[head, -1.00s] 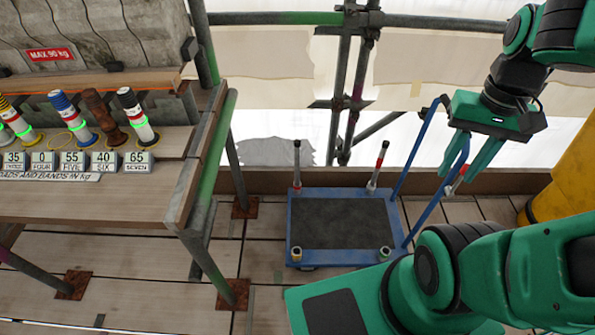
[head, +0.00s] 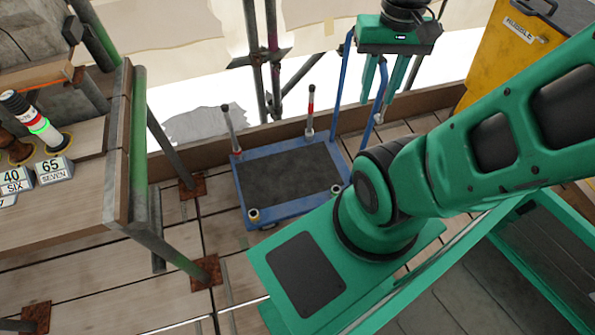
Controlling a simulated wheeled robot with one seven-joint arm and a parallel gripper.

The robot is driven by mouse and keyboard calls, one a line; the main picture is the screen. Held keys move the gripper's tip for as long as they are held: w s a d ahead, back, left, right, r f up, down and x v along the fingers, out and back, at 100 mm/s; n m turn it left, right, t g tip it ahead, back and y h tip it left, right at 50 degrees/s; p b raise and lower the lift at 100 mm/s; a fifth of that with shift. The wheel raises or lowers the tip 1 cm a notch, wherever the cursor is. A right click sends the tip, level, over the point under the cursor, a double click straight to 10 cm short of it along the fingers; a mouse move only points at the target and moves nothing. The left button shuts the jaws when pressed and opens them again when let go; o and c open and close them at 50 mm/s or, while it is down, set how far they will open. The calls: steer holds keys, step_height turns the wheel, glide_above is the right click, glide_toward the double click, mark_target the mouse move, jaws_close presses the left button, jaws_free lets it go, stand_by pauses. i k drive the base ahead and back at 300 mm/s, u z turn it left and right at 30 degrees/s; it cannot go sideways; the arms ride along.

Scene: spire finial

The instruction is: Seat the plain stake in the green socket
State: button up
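A plain grey stake (head: 229,128) with a dark tip stands at the back left corner of the blue trolley, in a red-banded socket (head: 236,155). The green socket (head: 336,190) is at the front right corner, small and partly against the trolley's edge; it looks empty. A second stake (head: 310,108) with red and white bands stands at the back right corner. My gripper (head: 385,98) points down near the trolley's blue handle, right of both stakes. Its fingers are apart, and I see nothing held between them.
The blue trolley (head: 285,177) has a dark deck and a yellow socket (head: 254,215) at front left. Its blue handle (head: 337,80) rises on the right. A wooden bench (head: 60,205) stands left, a yellow bin (head: 515,45) at back right. Scaffold poles (head: 262,75) stand behind.

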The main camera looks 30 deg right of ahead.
mark_target(275, 183)
steer(key=k, duration=1.1)
steer(key=u, duration=0.85)
steer(key=i, duration=1.8)
steer(key=z, duration=0.5)
